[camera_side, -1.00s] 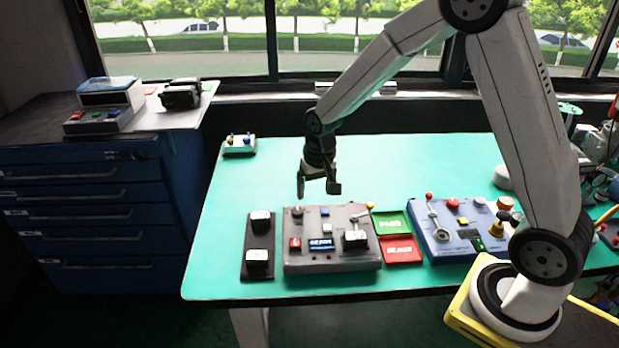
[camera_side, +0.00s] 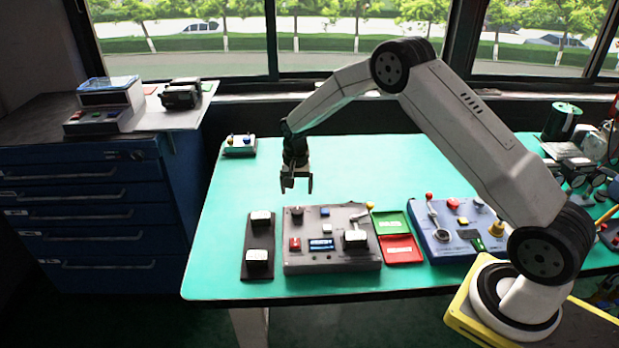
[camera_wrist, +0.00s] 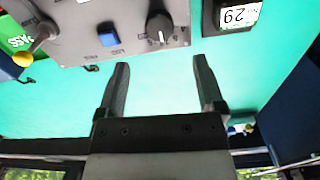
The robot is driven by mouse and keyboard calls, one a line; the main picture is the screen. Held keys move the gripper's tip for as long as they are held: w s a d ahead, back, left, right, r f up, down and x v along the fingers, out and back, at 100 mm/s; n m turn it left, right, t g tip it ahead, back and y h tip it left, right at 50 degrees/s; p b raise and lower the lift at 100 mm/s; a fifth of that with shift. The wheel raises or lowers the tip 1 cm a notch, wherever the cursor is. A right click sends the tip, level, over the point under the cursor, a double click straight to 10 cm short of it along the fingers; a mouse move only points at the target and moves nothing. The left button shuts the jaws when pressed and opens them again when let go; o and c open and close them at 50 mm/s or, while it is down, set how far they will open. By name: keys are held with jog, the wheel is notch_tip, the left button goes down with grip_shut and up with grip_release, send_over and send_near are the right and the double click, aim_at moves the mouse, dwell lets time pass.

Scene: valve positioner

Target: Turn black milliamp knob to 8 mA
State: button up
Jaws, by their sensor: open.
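The black milliamp knob (camera_wrist: 159,27) is a round knob with a pointer on the grey control box, near the box's edge in the wrist view. In the side view the knob (camera_side: 297,211) is small, at the upper left of the grey box (camera_side: 330,262). My gripper (camera_side: 296,190) is above the table, just behind the knob and apart from it. In the wrist view my gripper (camera_wrist: 162,66) is open and empty, its fingers pointing toward the box's edge. The knob's scale marks are too small to read.
A blue button (camera_wrist: 108,34) sits beside the knob. A black stand (camera_side: 258,243) with white-faced blocks is left of the box. Green (camera_side: 390,222) and red (camera_side: 401,248) trays and a blue box (camera_side: 447,240) lie to the right.

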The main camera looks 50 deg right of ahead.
aim_at(297, 210)
jog(key=shift+f, duration=0.1)
jog(key=shift+f, duration=3.75)
jog(key=shift+c, duration=0.2)
grip_shut()
jog(key=shift+n, duration=3)
